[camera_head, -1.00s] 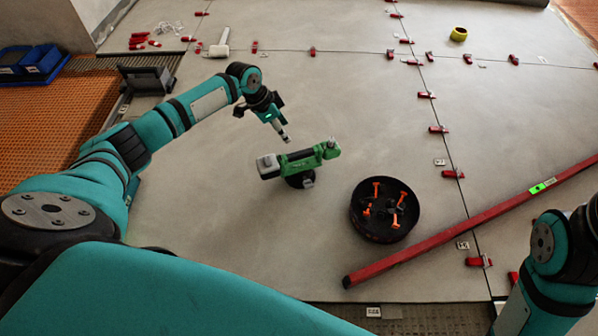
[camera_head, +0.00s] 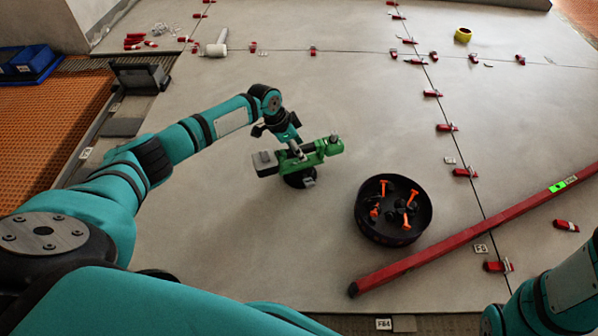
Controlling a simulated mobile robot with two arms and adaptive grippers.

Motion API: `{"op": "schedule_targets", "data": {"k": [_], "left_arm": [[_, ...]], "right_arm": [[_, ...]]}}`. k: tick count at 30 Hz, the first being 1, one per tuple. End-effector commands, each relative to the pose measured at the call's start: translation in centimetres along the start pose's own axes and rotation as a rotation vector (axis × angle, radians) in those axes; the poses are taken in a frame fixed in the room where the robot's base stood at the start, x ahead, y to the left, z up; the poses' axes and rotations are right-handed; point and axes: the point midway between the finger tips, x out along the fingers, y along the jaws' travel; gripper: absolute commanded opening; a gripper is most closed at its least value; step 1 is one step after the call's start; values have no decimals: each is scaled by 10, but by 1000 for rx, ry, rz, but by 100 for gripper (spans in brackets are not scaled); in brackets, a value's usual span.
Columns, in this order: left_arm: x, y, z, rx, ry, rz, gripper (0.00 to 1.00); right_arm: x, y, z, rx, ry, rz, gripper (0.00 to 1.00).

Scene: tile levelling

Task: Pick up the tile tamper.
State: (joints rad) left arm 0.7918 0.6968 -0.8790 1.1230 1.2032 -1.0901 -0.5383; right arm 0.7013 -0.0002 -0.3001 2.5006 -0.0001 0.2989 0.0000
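The tile tamper (camera_head: 325,148) is a green power tool with a grey block at its left end and a dark round foot below. It stands on the pale tiles near the middle of the head view. My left gripper (camera_head: 298,152) reaches down from the upper left and its fingertips are at the tamper's green body, overlapping it in the picture. I cannot tell whether the fingers are closed on it. Part of the tamper's body is hidden behind the fingers. My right arm shows only at the lower right corner, with its gripper out of view.
A black round tub (camera_head: 375,232) with orange-handled items stands right of the tamper. Red clips (camera_head: 447,128) line the tile joints. A white mallet (camera_head: 215,46), yellow ring (camera_head: 462,35) and blue bins (camera_head: 30,62) are farther back.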

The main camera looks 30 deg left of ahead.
Motion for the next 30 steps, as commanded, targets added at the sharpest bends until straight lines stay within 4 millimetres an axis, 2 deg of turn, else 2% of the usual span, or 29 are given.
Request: {"op": "schedule_targets", "data": {"k": [1, 2, 30], "left_arm": [[9, -1, 0, 0, 3, -1, 50], [10, -1, 0, -1, 2, -1, 50], [13, 0, 1, -1, 1, 0, 50]], "right_arm": [[-9, -2, -3, 0, 0, 0, 41], [-10, -2, -3, 0, 0, 0, 41], [-4, -1, -2, 0, 1, -1, 41]]}}
